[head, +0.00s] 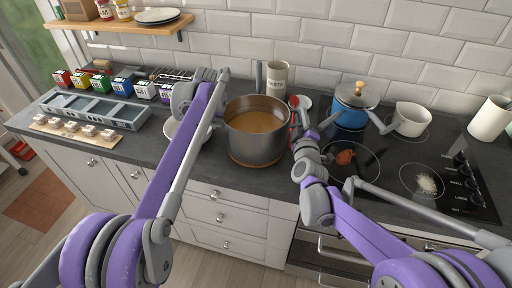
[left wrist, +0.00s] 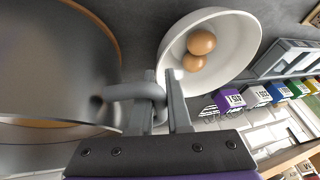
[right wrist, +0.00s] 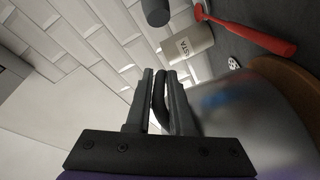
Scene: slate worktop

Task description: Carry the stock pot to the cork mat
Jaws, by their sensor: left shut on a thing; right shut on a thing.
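The stock pot (head: 254,148) is a steel pot with brown liquid in it, upright near the front of the worktop. The round cork mat (head: 251,162) shows as a brown rim under its base; I cannot tell whether the pot touches it. My left gripper (left wrist: 160,82) is shut on one side handle (left wrist: 133,92) of the pot. My right gripper (right wrist: 160,76) is shut on the opposite handle (right wrist: 159,95). The arms hide part of both handles in the head view.
A white bowl (left wrist: 228,28) with two eggs stands close by my left gripper. Behind the pot are a pasta canister (head: 277,78) and a red utensil (right wrist: 250,36). A hob (head: 395,172) with a blue lidded pot (head: 350,117) lies to the right.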

